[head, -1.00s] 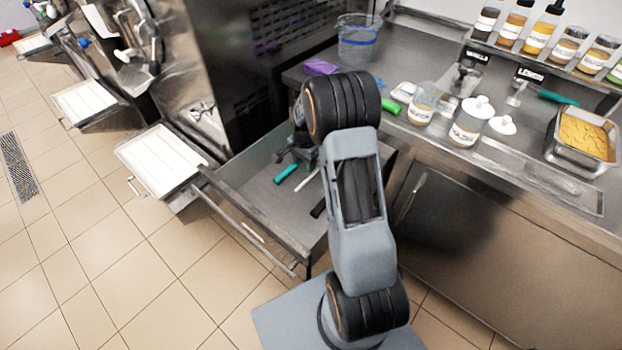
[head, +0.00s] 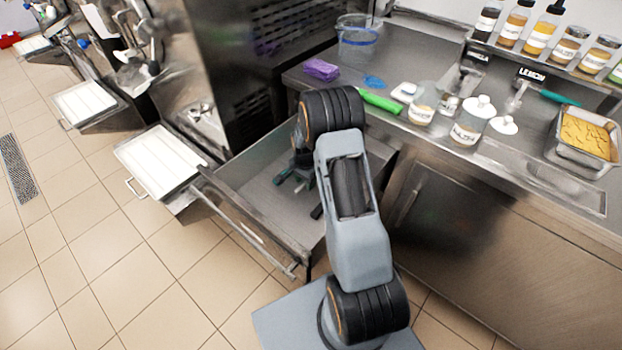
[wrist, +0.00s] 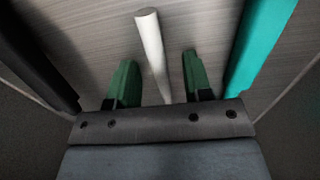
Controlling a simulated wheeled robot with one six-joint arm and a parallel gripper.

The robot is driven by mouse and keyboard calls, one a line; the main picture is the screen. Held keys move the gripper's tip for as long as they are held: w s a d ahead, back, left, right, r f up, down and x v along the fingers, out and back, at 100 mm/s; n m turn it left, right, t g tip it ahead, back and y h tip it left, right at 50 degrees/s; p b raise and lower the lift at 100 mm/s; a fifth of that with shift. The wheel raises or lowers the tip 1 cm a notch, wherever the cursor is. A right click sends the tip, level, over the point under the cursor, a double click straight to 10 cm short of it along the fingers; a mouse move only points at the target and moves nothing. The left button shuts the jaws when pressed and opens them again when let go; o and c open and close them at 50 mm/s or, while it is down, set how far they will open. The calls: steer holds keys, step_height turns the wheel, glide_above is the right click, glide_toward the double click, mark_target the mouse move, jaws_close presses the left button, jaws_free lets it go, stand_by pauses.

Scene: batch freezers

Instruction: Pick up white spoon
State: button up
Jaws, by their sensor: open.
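The white spoon (wrist: 152,52) shows in the wrist view as a pale round handle running between my fingers; the part toward my gripper's base is hidden. My gripper (wrist: 160,68) is open, with one dark green fingertip on each side of the handle and a gap visible on both sides. In the head view my gripper (head: 294,180) is low inside the open steel drawer (head: 262,188). My arm hides most of the drawer's contents there, and I cannot make out the spoon in that view.
In the wrist view a teal handle (wrist: 260,45) lies close on the right and a black handle (wrist: 38,55) on the left.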

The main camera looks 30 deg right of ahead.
steer(key=shift+c, duration=0.3)
jaws_close()
steer(key=shift+r, duration=0.15)
